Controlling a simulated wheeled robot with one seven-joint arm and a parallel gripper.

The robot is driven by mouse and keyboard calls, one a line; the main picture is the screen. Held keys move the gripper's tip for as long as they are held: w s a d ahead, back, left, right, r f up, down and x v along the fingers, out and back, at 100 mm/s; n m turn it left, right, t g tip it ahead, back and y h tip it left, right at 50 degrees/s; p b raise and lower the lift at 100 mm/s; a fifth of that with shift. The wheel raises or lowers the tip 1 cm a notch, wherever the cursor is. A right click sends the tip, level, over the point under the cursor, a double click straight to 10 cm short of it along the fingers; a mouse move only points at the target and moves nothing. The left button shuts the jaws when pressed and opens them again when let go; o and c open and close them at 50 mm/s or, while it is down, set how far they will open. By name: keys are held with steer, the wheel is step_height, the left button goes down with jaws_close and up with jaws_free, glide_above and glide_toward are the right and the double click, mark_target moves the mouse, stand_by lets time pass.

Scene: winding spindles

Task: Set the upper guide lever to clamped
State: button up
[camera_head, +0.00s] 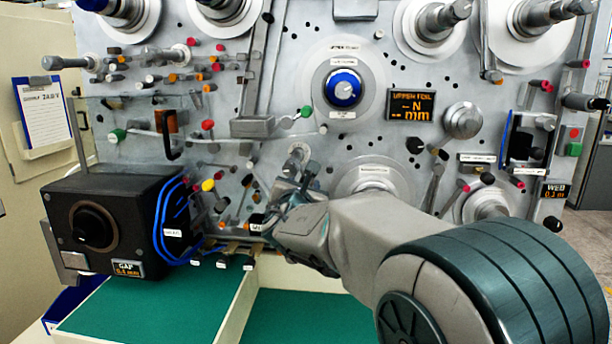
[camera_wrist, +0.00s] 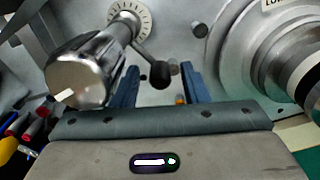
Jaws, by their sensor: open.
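In the wrist view, a short dark lever with a round black knob (camera_wrist: 163,74) reaches down from a hub. The hub sits in front of a white dial plate with marks (camera_wrist: 131,20). My gripper (camera_wrist: 158,82) is open, with its two blue fingers apart, and the knob shows between them in the picture. I cannot tell whether either finger touches it. No label naming this lever is readable.
A thick metal cylinder (camera_wrist: 78,78) stands close left of the fingers, and a large roller (camera_wrist: 270,60) is at right. A black box with blue cables (camera_head: 110,222) stands at left. A lever with a green knob (camera_head: 306,112) is above my gripper. A green surface (camera_head: 118,308) lies below.

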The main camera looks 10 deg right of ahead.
steer(key=shift+p+x, duration=0.3)
steer(key=shift+x, duration=1.6)
